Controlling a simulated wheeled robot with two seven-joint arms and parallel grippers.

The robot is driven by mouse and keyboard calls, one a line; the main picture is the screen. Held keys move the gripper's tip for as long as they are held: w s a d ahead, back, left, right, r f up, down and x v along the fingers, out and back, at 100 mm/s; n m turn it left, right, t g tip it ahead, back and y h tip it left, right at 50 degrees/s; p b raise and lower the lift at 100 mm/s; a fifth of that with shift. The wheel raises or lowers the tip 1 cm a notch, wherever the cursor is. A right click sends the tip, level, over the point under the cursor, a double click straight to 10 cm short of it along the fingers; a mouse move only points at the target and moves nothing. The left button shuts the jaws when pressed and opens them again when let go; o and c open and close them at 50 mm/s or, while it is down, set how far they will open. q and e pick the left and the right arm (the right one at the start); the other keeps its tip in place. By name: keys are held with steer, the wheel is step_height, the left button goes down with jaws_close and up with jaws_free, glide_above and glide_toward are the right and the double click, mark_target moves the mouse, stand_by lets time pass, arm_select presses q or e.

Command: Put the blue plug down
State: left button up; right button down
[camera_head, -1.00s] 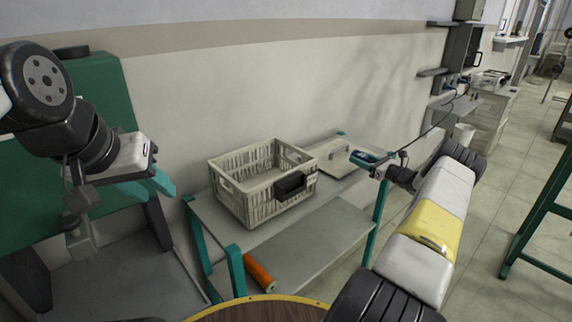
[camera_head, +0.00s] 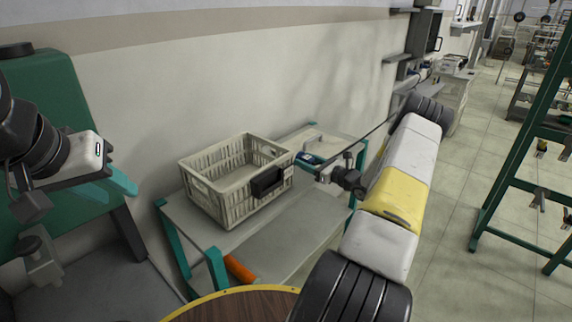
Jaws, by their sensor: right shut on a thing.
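The blue plug (camera_head: 310,159) is at the fingertips of my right gripper (camera_head: 325,172), just beyond the right end of the crate and over the back of the bench. My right gripper is shut on it. I cannot tell whether the plug touches the bench surface or the pale board behind it. A dark cable (camera_head: 374,129) runs from near the gripper up to the right. My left gripper (camera_head: 104,152) is at the left, far from the plug; its fingers are not clear enough to tell open from shut.
A cream slatted crate (camera_head: 205,190) with a black front label stands on the grey bench (camera_head: 215,238). An orange cylinder (camera_head: 240,269) lies below it. A round wooden top (camera_head: 240,305) is at the bottom. A green rack (camera_head: 500,170) stands at the right.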

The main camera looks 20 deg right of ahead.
mark_target(302, 178)
steer(key=shift+s+a+f, duration=0.1)
steer(key=shift+s+a, duration=0.2)
steer(key=shift+a, duration=0.2)
steer(key=shift+s+a, duration=0.25)
steer(key=shift+a, duration=0.2)
steer(key=shift+f, duration=1.75)
steer(key=shift+f, duration=0.1)
steer(key=c, duration=0.7)
jaws_free()
steer(key=shift+f, duration=0.1)
steer(key=shift+o, duration=0.2)
